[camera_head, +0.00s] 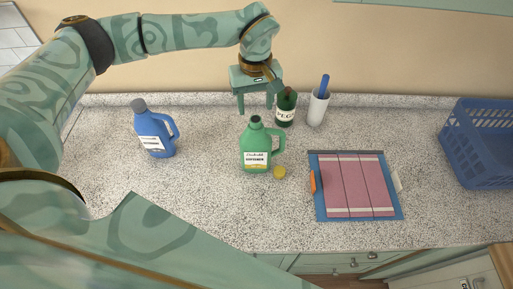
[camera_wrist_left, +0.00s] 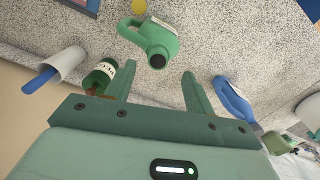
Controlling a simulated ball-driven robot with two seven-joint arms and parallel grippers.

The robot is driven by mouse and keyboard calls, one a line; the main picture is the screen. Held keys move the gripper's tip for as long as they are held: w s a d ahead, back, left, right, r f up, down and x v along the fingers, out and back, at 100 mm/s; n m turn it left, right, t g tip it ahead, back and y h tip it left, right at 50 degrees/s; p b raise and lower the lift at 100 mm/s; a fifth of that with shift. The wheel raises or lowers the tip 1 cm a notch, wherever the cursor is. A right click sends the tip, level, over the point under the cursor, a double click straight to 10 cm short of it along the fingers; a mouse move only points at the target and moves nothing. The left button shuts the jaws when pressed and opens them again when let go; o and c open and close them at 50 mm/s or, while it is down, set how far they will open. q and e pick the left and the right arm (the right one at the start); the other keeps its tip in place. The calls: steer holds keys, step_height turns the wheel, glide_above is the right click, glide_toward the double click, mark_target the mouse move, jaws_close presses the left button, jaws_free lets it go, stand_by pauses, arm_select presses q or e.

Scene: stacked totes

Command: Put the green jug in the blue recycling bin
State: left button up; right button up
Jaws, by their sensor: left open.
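The green jug (camera_head: 256,152) stands upright and uncapped on the speckled counter, with its handle to the right. It also shows in the left wrist view (camera_wrist_left: 160,40), beyond the fingers. My left gripper (camera_head: 256,110) is above the counter behind the jug. It is open and empty, with its fingers (camera_wrist_left: 157,88) apart and not touching the jug. A blue crate (camera_head: 480,150), perhaps the recycling bin, sits at the right end of the counter. My right gripper is not in view.
A blue jug (camera_head: 154,135) stands left. A dark green bottle (camera_head: 285,110) and a white cup (camera_head: 317,108) with a blue item stand close behind the green jug. A yellow cap (camera_head: 279,172) lies beside it. A pink-and-blue board (camera_head: 355,217) lies between jug and crate.

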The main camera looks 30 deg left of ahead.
mark_target(256, 119)
arm_select(q)
steer(key=shift+f, duration=0.85)
steer(key=f, duration=0.3)
steer(key=f+p, duration=0.1)
steer(key=f, duration=0.1)
steer(key=shift+w+a+f, duration=0.15)
steer(key=shift+w+a, duration=0.05)
steer(key=shift+w, duration=0.15)
jaws_close()
